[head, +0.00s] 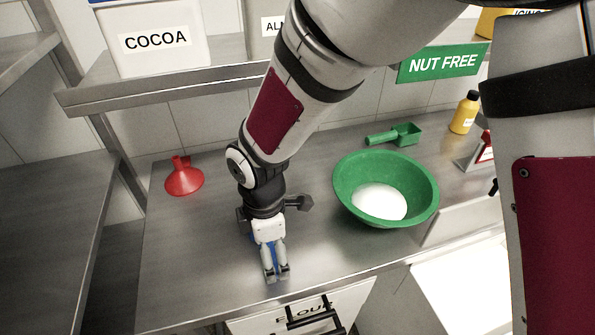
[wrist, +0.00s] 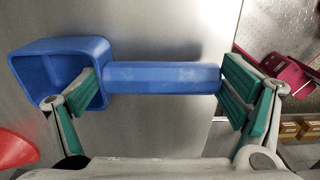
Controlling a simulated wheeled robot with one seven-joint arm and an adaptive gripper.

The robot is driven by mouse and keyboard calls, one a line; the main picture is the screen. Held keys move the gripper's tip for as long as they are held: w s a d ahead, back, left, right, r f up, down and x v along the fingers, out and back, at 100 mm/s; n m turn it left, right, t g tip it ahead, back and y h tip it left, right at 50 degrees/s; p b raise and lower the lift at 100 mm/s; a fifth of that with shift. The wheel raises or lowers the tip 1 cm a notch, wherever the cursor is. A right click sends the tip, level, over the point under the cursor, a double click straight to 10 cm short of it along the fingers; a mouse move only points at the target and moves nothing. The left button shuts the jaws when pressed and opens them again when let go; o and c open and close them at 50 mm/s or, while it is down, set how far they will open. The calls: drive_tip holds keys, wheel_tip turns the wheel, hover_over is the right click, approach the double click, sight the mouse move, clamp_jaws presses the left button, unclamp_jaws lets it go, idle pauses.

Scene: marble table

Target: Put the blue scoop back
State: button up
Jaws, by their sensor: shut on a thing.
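The blue scoop (wrist: 160,77) lies crosswise between my fingers in the wrist view, with its square bowl at the left and its handle reaching right. My gripper (head: 276,277) is shut on it lengthwise. The left finger sits inside the bowl near the handle side, and the right finger's green pads press at the handle's end. In the head view only a little blue (head: 275,250) shows between the fingers, near the front edge of the steel table (head: 200,270). Whether the scoop touches the table is hidden.
A green bowl (head: 345,185) with white powder (head: 380,201) stands right of my arm. A green scoop (head: 402,134) lies behind it. A red funnel (head: 184,178) is at the left. A flour bin (head: 345,300) is below the front edge. A yellow bottle (head: 465,113) stands back right.

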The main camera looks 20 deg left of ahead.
drive_tip(key=shift+f, duration=0.2)
drive_tip(key=o, duration=0.9)
